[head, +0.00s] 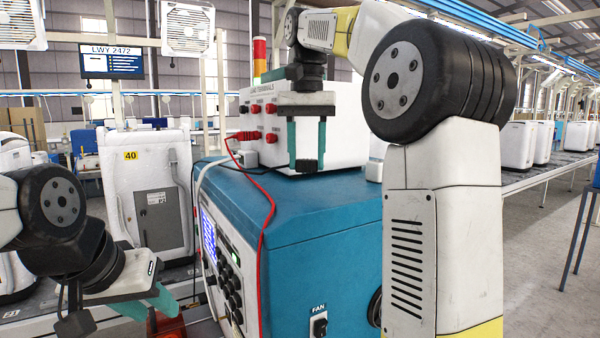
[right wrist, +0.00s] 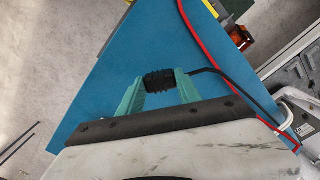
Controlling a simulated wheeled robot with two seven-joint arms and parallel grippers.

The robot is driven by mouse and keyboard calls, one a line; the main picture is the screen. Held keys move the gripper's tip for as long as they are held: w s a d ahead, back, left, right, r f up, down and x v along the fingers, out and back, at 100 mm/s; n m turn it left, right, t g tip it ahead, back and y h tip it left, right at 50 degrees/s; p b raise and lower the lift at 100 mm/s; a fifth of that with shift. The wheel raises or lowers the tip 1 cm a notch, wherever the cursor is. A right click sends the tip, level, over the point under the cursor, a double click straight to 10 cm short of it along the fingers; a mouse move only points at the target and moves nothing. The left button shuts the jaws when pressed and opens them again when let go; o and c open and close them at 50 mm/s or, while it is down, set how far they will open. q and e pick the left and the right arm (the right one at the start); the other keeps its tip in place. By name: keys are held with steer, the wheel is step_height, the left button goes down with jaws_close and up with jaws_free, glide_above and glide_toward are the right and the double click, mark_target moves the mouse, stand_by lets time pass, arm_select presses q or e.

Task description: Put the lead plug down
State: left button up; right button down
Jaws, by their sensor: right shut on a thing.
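The black ribbed lead plug (right wrist: 160,82) is between the teal fingertips of my right gripper (right wrist: 159,84) in the right wrist view, and the gripper is shut on it. A black lead runs from the plug to the right. In the head view my right gripper (head: 306,150) points down over the blue cabinet top (head: 330,200), in front of the white load terminals box (head: 338,132). The plug (head: 306,164) shows dark between the fingertips, close above the cabinet top; contact cannot be told. My left gripper (head: 158,300) is low at left; its finger gap is unclear.
A red plug (head: 246,136) sits at the terminals box, and its red lead (head: 268,215) hangs down over the cabinet front edge. A signal light (head: 259,56) stands behind the box. The blue top around my right gripper has bare room.

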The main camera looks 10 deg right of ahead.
mark_target(312, 171)
steer(key=shift+w+d, duration=0.2)
steer(key=shift+d, duration=0.05)
steer(key=f, duration=0.2)
steer(key=d+f, duration=0.1)
steer(key=shift+w+f, duration=0.1)
steer(key=shift+w, duration=0.2)
steer(key=shift+f, duration=0.2)
steer(key=shift+f, duration=0.25)
steer(key=shift+f, duration=0.15)
steer(key=c, duration=0.8)
jaws_free()
steer(key=shift+r, duration=4.15)
